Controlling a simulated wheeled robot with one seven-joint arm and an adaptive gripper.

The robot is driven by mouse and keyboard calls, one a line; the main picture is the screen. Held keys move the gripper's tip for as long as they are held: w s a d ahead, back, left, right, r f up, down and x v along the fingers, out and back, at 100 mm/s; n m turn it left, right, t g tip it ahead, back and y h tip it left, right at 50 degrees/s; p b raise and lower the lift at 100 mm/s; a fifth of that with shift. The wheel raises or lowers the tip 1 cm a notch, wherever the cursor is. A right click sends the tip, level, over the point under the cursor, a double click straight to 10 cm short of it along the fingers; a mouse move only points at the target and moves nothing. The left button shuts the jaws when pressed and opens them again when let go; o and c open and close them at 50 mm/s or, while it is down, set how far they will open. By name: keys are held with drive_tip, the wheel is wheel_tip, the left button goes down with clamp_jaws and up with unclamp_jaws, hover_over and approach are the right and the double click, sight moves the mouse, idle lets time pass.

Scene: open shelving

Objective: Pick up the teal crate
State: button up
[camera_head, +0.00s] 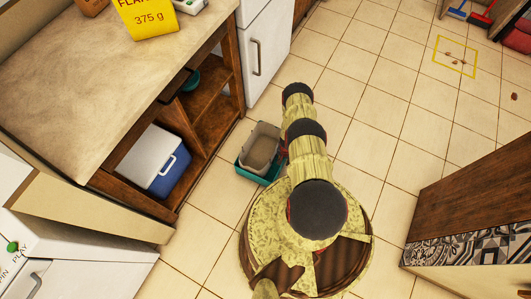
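The teal crate (248,176) stands on the tiled floor, close to the front of the wooden shelving unit. A greyish-beige bin (260,148) sits in it and hides most of its inside. Only the crate's near and left rim and part of its right end show clearly. My arm rises just right of the crate and covers the floor there. I cannot make out my gripper; my arm links hide the place where it could be.
The open shelving (205,110) holds a blue cooler with a white lid (155,160) and a teal bowl (191,80). A yellow package (146,17) lies on the countertop (85,80). A wooden cabinet (470,190) stands at right. Floor ahead is mostly clear.

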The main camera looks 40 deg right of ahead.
drive_tip(key=shift+c, duration=1.3)
clamp_jaws()
